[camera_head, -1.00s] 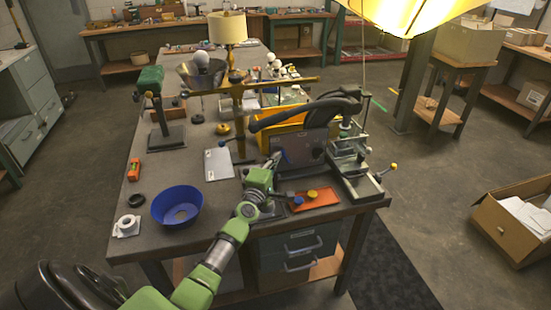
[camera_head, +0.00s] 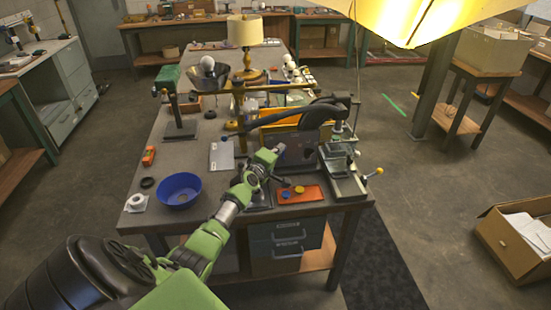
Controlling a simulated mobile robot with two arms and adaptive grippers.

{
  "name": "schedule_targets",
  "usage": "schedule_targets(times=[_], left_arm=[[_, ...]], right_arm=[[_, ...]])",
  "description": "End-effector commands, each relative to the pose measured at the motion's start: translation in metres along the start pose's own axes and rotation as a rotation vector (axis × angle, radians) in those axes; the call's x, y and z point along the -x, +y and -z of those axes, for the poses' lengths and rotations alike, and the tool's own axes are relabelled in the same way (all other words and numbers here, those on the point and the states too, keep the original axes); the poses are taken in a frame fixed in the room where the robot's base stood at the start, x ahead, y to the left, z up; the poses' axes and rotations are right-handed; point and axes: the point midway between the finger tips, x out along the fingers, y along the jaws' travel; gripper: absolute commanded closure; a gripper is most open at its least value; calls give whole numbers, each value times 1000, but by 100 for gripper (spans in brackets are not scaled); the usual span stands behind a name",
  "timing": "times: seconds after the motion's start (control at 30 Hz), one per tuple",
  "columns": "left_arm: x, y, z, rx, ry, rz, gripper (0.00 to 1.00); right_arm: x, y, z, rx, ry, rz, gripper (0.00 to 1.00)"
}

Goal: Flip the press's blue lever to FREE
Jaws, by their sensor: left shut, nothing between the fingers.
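The press (camera_head: 343,172) is the metal frame at the right end of the workbench, with a yellow-knobbed lever (camera_head: 374,173) pointing right. A small bluish spot near its upright may be the blue lever, but it is too small to tell its setting. My left gripper (camera_head: 277,150) is shut and empty, left of the press, at the left edge of a dark upright panel (camera_head: 299,152). I cannot tell whether it touches the panel. My right gripper is not in view.
An orange tray (camera_head: 302,195) with a blue and a yellow knob lies in front of the panel. A blue bowl (camera_head: 178,190) stands at front left. A brass post carries a long crossbar behind my gripper. A black curved part (camera_head: 318,114) overhangs the panel.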

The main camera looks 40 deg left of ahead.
Motion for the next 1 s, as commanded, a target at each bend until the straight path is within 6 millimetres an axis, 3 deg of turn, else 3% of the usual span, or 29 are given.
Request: schedule_targets(times=[0.3, 1.0], left_arm=[[-9, 8, -7, 4, 4, -4, 100], [-16, 12, -20, 3, 3, -3, 100]], right_arm=[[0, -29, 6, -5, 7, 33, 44], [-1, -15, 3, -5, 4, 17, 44]])
